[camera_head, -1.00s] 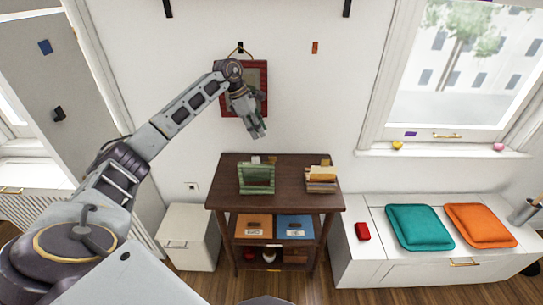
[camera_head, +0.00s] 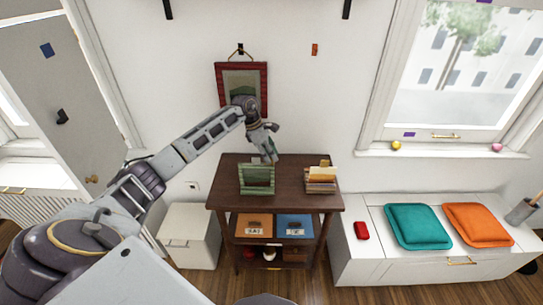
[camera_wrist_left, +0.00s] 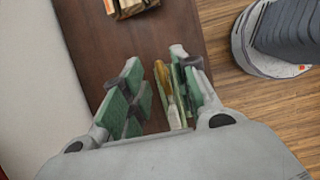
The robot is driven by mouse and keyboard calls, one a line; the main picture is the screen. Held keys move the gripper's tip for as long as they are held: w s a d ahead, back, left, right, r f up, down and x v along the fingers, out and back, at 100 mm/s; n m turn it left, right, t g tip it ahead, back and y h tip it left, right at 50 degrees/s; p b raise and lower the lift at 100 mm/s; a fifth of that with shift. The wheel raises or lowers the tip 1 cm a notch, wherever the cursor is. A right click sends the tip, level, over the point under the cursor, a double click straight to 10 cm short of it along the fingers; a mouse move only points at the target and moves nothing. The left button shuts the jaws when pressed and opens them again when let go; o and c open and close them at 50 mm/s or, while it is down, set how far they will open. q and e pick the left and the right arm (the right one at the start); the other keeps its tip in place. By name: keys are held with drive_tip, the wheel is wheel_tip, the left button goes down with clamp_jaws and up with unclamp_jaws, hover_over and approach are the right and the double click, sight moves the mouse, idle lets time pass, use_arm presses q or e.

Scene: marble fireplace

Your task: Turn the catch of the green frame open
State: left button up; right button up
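The green frame (camera_head: 257,180) stands on the brown table's top, its front facing me in the head view. My left gripper (camera_head: 272,157) is just above and behind its upper right edge, pointing down. In the left wrist view my left gripper (camera_wrist_left: 156,72) is open, its fingers apart. A thin green edge (camera_wrist_left: 174,117), probably the frame seen from above, lies between the fingers, closer to the right one. A small golden piece (camera_wrist_left: 163,78) beside it may be the catch; I cannot tell how it is turned. My right gripper is not in view.
A red frame (camera_head: 241,72) hangs on the wall behind my left arm. A white bench (camera_head: 352,265) with cushions stands to the right.

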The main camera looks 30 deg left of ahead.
use_arm(q)
drive_tip(key=shift+w+d+f, duration=0.15)
drive_tip(key=shift+d+f, duration=0.1)
drive_tip(key=shift+f, duration=0.35)
clamp_jaws()
